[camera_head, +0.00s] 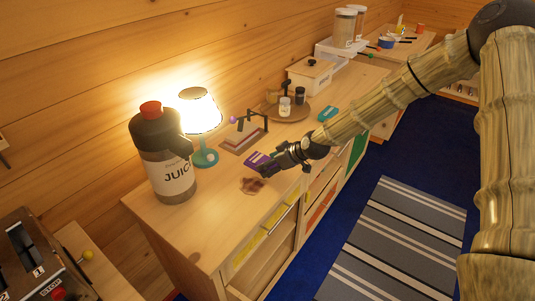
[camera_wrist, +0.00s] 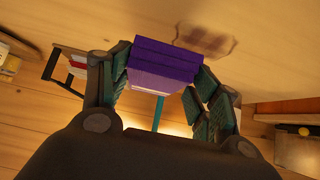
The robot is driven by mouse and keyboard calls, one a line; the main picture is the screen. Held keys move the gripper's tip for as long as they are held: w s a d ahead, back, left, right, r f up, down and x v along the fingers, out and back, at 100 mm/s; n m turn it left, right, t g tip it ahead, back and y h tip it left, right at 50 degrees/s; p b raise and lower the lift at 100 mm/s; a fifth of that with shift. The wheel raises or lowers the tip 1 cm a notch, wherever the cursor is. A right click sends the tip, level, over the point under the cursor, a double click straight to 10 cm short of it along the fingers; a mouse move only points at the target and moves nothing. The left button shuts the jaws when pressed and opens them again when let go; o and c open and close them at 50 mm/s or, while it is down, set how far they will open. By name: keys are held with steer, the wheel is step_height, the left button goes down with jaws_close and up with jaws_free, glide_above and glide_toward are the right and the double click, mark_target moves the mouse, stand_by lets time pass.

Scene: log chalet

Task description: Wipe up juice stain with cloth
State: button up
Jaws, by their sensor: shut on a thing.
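The juice stain (camera_head: 252,185) is a brown-red patch on the wooden counter top (camera_head: 215,222), near its front edge. It also shows in the wrist view (camera_wrist: 205,40), just beyond the cloth. A folded purple cloth (camera_head: 257,161) is in my gripper (camera_head: 272,167), a little above and behind the stain in the head view. In the wrist view the purple cloth (camera_wrist: 165,62) sits between the two fingers of my gripper (camera_wrist: 160,80), which are shut on it. I cannot tell how far the cloth is above the counter.
A juice jug (camera_head: 165,165) with a red cap and a lit lamp (camera_head: 202,125) stand left of the stain. The counter's front left is clear.

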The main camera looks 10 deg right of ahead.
steer(key=shift+a+r+p, duration=0.15)
steer(key=shift+r+p, duration=0.35)
steer(key=shift+r, duration=0.95)
